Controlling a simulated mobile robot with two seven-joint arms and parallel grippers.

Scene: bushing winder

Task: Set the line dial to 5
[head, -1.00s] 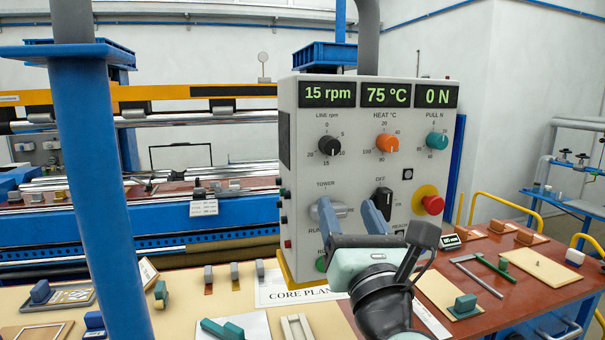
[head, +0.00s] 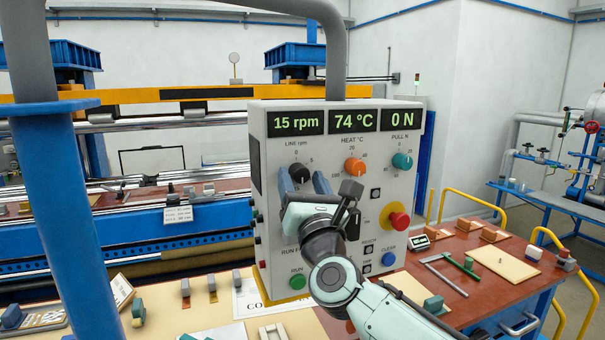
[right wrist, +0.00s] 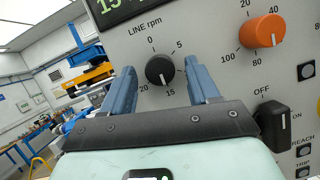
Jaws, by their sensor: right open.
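The line dial is a black knob (head: 299,173) under the label LINE rpm on the grey control panel (head: 345,148). In the right wrist view the line dial (right wrist: 160,70) has its white pointer near the 15 mark. The line display (head: 295,122) reads 15 rpm in green. My left gripper is not in view.
The orange heat dial (head: 355,165) and teal pull dial (head: 402,161) sit right of the line dial. A red stop button (head: 399,220) on yellow and a black OFF/ON switch (right wrist: 272,126) are lower. A brown table (head: 470,285) stands behind my right arm.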

